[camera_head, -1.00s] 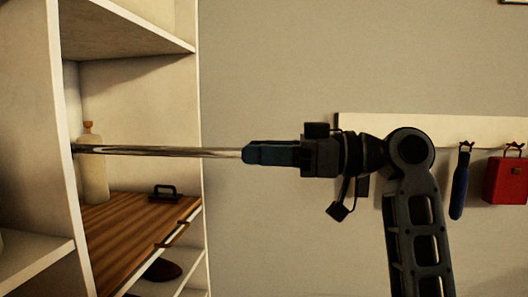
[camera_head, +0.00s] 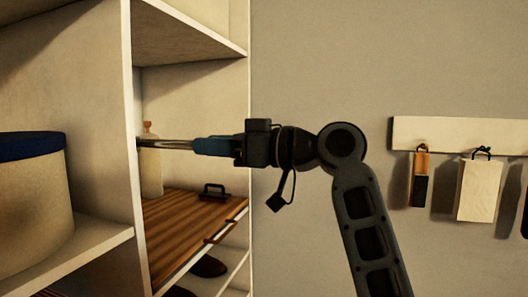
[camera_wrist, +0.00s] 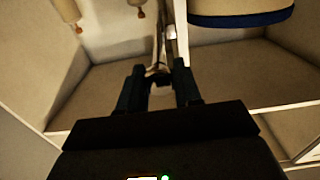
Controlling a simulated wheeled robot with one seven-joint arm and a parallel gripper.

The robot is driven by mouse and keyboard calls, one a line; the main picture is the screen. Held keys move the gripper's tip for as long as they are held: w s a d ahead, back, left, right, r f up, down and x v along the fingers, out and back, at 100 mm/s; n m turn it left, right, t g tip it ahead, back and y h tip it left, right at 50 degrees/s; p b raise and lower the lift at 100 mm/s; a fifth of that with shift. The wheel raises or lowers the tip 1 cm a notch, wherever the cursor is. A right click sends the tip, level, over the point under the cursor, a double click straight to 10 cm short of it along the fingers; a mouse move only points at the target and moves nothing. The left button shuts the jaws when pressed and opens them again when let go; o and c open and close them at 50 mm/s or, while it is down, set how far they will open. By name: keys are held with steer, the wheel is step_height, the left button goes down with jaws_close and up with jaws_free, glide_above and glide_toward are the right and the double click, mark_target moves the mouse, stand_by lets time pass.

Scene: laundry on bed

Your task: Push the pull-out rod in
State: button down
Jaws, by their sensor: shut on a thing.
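The pull-out rod (camera_head: 175,144) is a shiny metal bar in the shelf compartment, running level from the upright panel toward the right. Only a short length shows between the panel and my gripper (camera_head: 202,146). My gripper's fingers are shut on the rod near its right end. In the wrist view the rod (camera_wrist: 159,45) runs away from between the two dark fingers of my gripper (camera_wrist: 159,85), along the panel.
The white shelf unit's upright panel (camera_head: 130,120) stands left of the gripper. A bottle (camera_head: 151,172) stands behind the rod. A wooden board with a black handle (camera_head: 195,212) lies below. A round box with blue rim (camera_head: 35,190) sits left.

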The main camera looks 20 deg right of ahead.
mark_target(177, 143)
steer(key=x, duration=0.8)
steer(key=shift+w+a, duration=0.2)
steer(key=c, duration=0.8)
jaws_free()
steer(key=shift+c, duration=0.2)
steer(key=shift+s+d, duration=0.1)
steer(key=b+v, duration=0.1)
steer(key=v, duration=0.6)
steer(key=shift+s+d+b, duration=0.1)
steer(key=shift+d+b, duration=0.05)
steer(key=shift+b, duration=0.15)
steer(key=shift+s, duration=0.1)
steer(key=shift+c, duration=0.4)
